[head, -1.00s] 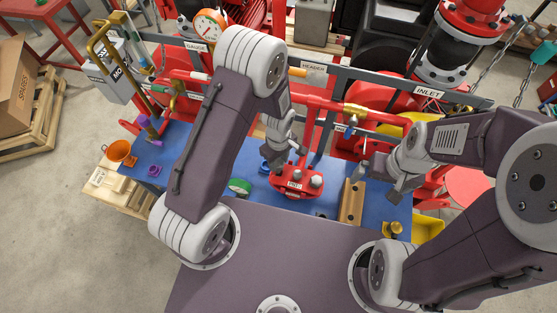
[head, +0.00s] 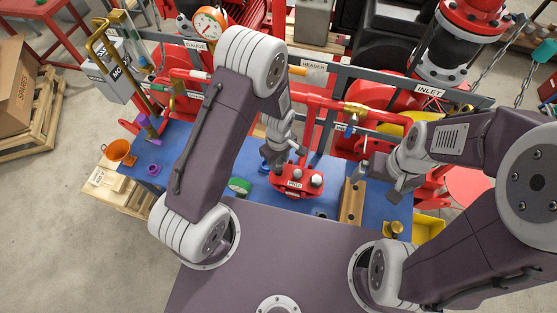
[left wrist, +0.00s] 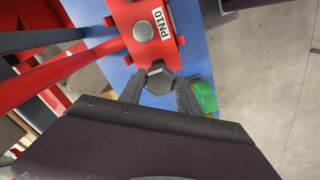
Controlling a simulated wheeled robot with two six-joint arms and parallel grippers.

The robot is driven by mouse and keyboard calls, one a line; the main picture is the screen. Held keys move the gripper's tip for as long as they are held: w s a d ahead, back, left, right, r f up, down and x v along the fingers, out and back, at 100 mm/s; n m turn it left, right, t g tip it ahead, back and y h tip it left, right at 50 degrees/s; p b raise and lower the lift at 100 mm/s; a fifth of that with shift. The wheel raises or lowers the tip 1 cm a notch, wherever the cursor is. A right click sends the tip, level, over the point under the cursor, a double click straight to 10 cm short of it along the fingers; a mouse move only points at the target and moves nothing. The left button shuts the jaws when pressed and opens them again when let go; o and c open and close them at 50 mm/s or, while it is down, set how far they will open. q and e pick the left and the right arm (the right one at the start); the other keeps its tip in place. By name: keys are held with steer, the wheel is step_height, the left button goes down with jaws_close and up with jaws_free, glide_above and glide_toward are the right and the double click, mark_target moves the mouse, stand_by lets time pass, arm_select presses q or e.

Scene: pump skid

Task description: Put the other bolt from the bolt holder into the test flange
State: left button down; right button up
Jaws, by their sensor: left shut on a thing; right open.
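The red test flange (head: 299,188), with a white PN10 label, lies on the blue bench top below my left gripper (head: 285,160). Grey bolt heads (head: 316,180) stand on it. In the left wrist view the flange (left wrist: 120,14) carries one grey round head (left wrist: 143,31). There my left gripper (left wrist: 159,88) is shut on a dark hex-headed bolt (left wrist: 160,78) at the flange's near end. I cannot tell whether this bolt is seated in a hole. My right gripper (head: 362,172) is open and empty, to the right of the flange.
A brown block (head: 351,203) stands right of the flange, with a brass piece (head: 393,229) beyond it. A green round thing (head: 239,186) lies left. An orange funnel (head: 120,152) is at the far left. Red pipes and a grey rail run behind the bench.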

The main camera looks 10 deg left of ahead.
arm_select(q)
steer(key=shift+f+b, duration=2.05)
steer(key=shift+f, duration=0.5)
steer(key=c, duration=0.8)
jaws_free()
steer(key=shift+o, duration=0.2)
steer(key=shift+r, duration=0.15)
step_height(320, 180, up, 9)
steer(key=shift+f+b, duration=0.1)
steer(key=shift+b, duration=0.85)
